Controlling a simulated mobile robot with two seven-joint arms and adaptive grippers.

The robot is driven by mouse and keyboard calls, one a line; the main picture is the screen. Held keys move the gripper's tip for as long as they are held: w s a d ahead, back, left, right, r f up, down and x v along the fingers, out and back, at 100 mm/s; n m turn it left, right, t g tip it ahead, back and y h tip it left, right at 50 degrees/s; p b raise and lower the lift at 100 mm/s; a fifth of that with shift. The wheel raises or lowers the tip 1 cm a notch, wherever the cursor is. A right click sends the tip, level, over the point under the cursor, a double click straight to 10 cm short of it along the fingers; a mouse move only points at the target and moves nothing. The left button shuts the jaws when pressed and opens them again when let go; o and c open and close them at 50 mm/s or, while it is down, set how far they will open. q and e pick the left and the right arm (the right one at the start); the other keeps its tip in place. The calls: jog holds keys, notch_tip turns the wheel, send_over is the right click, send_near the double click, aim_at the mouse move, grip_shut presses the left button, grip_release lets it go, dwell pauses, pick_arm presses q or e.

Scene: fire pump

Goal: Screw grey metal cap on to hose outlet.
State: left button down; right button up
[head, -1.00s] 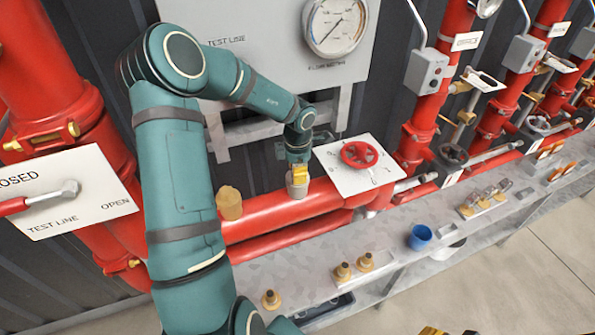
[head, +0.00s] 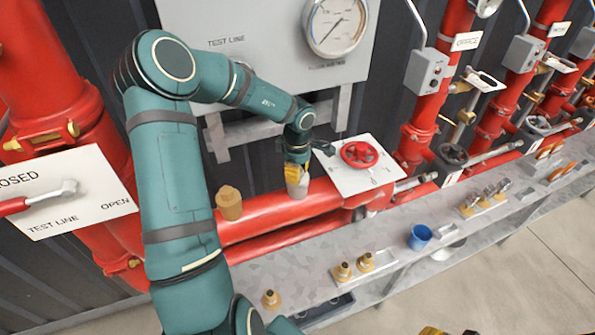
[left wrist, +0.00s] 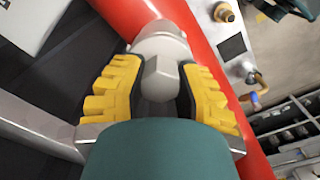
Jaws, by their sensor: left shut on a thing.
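The grey metal cap (head: 298,188) sits at the top of the large red pipe. In the left wrist view the cap (left wrist: 162,50) shows a hex knob between the yellow finger pads. My left gripper (head: 297,174) comes down from above and is shut on the cap. The hose outlet under the cap is hidden, so I cannot tell how the threads sit. A second, brass-coloured fitting (head: 229,203) stands upright on the same pipe to the left. A yellow part of my right gripper (head: 432,331) only just shows at the bottom edge.
A white plate with a red handwheel (head: 360,154) is close to the right of the cap. A gauge panel (head: 260,50) stands behind. The grey shelf (head: 325,268) in front holds brass fittings (head: 365,262) and a blue cup (head: 420,237).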

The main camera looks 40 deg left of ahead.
pick_arm(q)
jog(key=shift+r+m, duration=0.1)
jog(key=shift+m, duration=0.7)
jog(key=shift+c, duration=1)
grip_release()
jog(key=shift+r, duration=3.95)
